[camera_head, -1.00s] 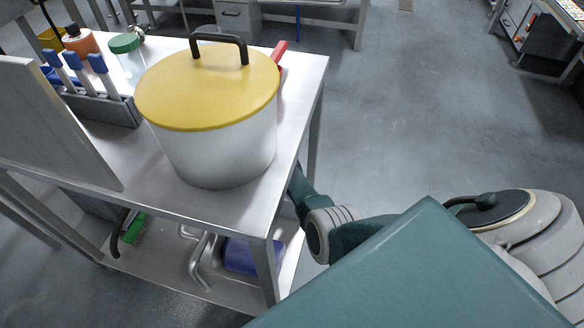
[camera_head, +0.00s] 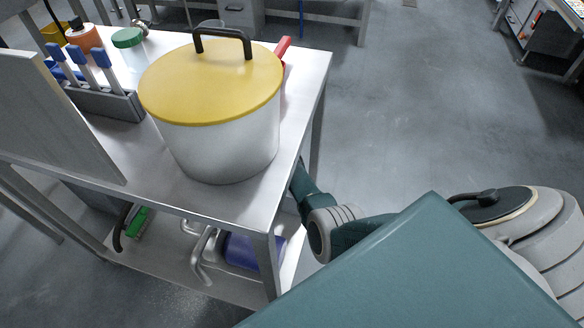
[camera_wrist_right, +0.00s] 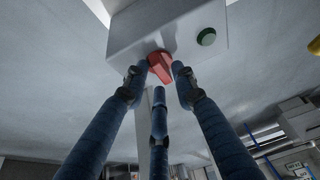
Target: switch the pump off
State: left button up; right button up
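In the right wrist view a white box (camera_wrist_right: 190,22) carries a red knob (camera_wrist_right: 160,67) and a round green button or lamp (camera_wrist_right: 206,37). I take the box to be the pump's control; no label shows. My right gripper (camera_wrist_right: 161,72) has three blue fingers around the knob, two tips close on either side and the third below. Whether the tips press on the knob is not clear. In the head view my right arm reaches beside the steel table (camera_head: 230,207), where the tabletop hides its gripper. My left gripper is not in view.
A white pot with a yellow lid (camera_head: 215,85) stands near the table's right edge, a red handle (camera_head: 283,47) behind it. A blue-handled tool rack (camera_head: 105,102) and bottles stand at left. The lower shelf holds a purple item (camera_head: 242,251). Open floor lies right.

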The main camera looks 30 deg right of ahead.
jog(key=v, duration=1.1)
jog(key=shift+r, duration=0.15)
